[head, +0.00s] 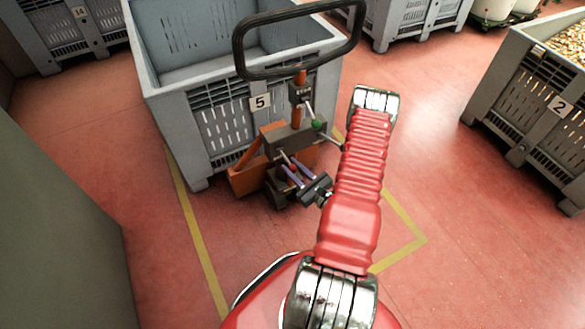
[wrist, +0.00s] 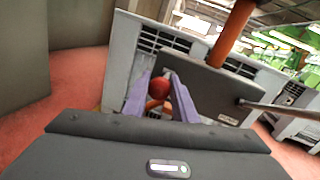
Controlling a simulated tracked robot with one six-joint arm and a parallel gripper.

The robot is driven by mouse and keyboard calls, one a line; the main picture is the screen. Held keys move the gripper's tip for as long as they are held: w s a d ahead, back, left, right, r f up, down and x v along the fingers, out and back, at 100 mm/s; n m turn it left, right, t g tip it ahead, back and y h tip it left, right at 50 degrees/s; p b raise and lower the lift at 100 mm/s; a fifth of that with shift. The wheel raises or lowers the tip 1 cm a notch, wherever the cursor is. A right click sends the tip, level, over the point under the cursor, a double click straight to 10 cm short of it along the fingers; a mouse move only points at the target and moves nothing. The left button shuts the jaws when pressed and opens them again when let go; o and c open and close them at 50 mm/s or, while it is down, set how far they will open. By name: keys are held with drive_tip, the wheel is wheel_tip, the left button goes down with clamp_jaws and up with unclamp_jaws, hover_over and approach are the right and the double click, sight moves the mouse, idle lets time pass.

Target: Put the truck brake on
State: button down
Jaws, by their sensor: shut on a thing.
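The pallet truck (head: 295,135), orange and dark grey with a black loop handle (head: 240,55), stands in front of the grey crate marked 5. A lever with a green knob (head: 317,125) sticks out on its right side. My gripper (head: 291,168) is low at the truck's near side. Its two purple fingers are shut on a red knob (wrist: 158,88), which I take to be the brake lever's knob. In the wrist view the knob sits between the fingers (wrist: 160,98), before the truck's dark body (wrist: 205,85). The lever below the knob is mostly hidden.
The grey crate 5 (head: 170,100) stands close behind the truck. A crate marked 2 (head: 530,105) with cork stoppers stands at the right, and a grey-green block (head: 60,230) at the left. Red floor with yellow lines (head: 200,250) is clear between them.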

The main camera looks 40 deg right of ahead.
sight(291, 165)
drive_tip(key=shift+r, duration=0.1)
drive_tip(key=shift+w+d+r+m+g, duration=0.15)
drive_tip(key=shift+w+r+g, duration=0.15)
drive_tip(key=shift+r+g, duration=0.55)
drive_tip(key=shift+w+r+m+g, duration=0.15)
drive_tip(key=shift+w+r+g, duration=0.1)
drive_tip(key=shift+r+g, duration=0.6)
drive_tip(key=shift+w+d+r, duration=0.15)
drive_tip(key=shift+w+r, duration=0.1)
drive_tip(key=shift+r, duration=0.3)
drive_tip(key=c, duration=1.5)
unclamp_jaws()
drive_tip(key=shift+o, duration=0.2)
drive_tip(key=shift+f, duration=0.1)
drive_tip(key=shift+s, duration=0.1)
drive_tip(key=d+v, duration=0.1)
drive_tip(key=v, duration=1.2)
drive_tip(key=shift+s+a+r, duration=0.25)
drive_tip(key=shift+a+r, duration=0.05)
drive_tip(key=shift+a, duration=0.15)
